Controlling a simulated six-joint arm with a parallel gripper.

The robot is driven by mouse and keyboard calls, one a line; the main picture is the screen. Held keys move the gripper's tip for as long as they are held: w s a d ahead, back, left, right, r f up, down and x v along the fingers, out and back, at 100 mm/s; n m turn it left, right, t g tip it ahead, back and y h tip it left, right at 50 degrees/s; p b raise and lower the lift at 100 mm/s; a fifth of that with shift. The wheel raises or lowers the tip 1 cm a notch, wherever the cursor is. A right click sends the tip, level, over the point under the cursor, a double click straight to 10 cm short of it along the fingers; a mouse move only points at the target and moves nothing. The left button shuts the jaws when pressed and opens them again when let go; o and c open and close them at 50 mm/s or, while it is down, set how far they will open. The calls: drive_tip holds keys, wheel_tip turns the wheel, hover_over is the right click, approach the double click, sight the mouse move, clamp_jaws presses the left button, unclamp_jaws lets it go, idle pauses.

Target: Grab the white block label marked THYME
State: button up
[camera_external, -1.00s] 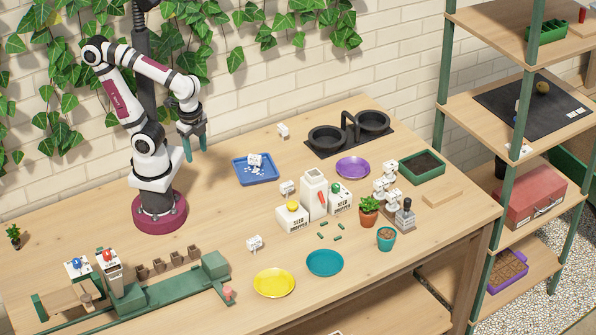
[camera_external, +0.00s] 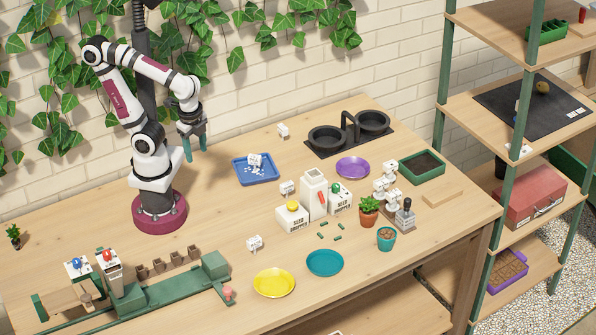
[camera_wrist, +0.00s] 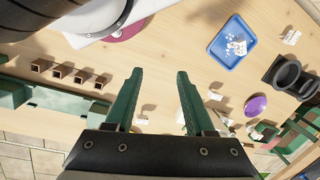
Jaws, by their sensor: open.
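Several small white block labels stand about the table, and their lettering is too small to read, so I cannot tell which is THYME. One label (camera_external: 254,242) stands at the front middle, one (camera_external: 287,188) left of the seed shaker boxes, and one (camera_external: 283,130) at the back near the wall. Another label (camera_external: 254,160) is on the blue tray (camera_external: 240,180). More labels (camera_external: 390,184) are grouped at the right. My gripper (camera_external: 194,150) is open and empty, high above the table left of the blue tray. Its green fingers (camera_wrist: 157,80) show spread apart in the wrist view.
White seed boxes (camera_external: 293,216), a yellow plate (camera_external: 274,283), a teal plate (camera_external: 325,263) and a purple plate (camera_external: 353,167) stand on the table. Black bowls (camera_external: 327,139) are at the back. A green-railed station (camera_external: 150,296) is front left.

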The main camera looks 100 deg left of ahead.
drive_tip(key=shift+o, duration=0.5)
